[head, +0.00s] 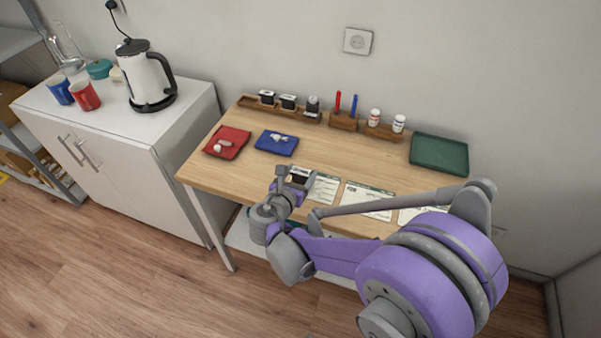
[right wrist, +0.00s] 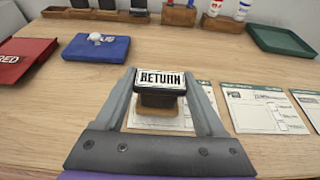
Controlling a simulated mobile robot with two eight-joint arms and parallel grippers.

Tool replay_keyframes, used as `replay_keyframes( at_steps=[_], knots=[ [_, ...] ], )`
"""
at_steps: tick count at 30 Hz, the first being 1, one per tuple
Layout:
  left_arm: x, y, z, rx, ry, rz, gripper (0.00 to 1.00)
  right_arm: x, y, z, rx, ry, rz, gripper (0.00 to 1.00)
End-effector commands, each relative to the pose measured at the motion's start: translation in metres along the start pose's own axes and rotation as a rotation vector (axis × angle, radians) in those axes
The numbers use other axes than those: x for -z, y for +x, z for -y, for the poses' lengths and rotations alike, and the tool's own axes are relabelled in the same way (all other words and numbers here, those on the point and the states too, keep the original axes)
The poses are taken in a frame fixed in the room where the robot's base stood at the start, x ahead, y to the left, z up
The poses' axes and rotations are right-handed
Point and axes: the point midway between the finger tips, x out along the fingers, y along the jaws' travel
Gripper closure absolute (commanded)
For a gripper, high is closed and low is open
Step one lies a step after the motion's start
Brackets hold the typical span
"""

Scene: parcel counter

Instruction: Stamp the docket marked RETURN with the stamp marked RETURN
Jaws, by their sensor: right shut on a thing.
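My right gripper (head: 296,178) is over the front left part of the wooden counter. It is shut on a dark stamp whose label reads RETURN (right wrist: 160,78), seen close in the right wrist view. The stamp is in front of the left docket (head: 324,188), partly hiding it in the right wrist view. A middle docket (head: 367,201) and a right docket (head: 418,214) lie in a row to its right, the right one partly behind my arm. I cannot read which docket is marked RETURN. My left gripper is out of view.
A red pad or tray (head: 228,142) and a blue one (head: 277,143) hold small white things. A wooden rack (head: 250,104) with several stamps, pens and bottles stands at the back. A green tray (head: 438,154) lies at the back right. The counter's middle is clear.

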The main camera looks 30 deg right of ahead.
Motion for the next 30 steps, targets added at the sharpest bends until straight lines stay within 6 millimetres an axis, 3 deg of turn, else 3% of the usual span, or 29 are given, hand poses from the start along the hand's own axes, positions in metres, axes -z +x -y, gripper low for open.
replay_keyframes(
  at_steps=[30],
  knots=[
    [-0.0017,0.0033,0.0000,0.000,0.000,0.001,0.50,0.0041,0.0012,0.0001,0.000,0.001,-0.001,1.00]
  ],
)
